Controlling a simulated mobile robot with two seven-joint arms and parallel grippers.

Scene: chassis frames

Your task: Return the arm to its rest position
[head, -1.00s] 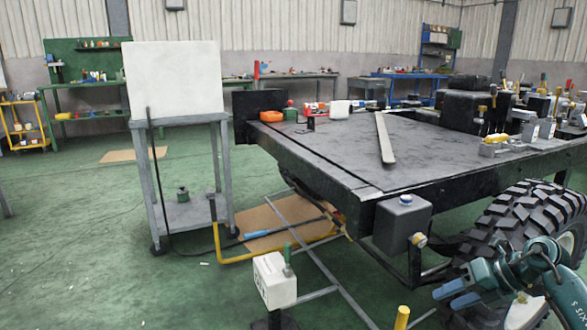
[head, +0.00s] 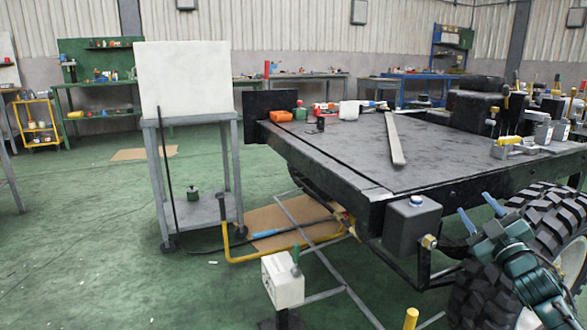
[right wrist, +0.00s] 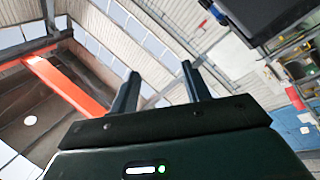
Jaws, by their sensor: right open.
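My right gripper (head: 476,214) is at the lower right of the head view, in front of the large tire (head: 545,225) and to the right of the grey box on the chassis corner. Its two blue-grey fingers point up and stand apart, with nothing between them. In the right wrist view the fingers (right wrist: 159,90) are spread and empty, with the ceiling and upper walls behind them. My left gripper does not show in either view.
The dark chassis bed (head: 370,150) fills the right side, with a grey box (head: 411,222) at its near corner. A white box on a stand (head: 283,280) and a yellow post (head: 411,318) are in front. A grey cart (head: 192,212) stands left. Green floor (head: 80,220) is open at left.

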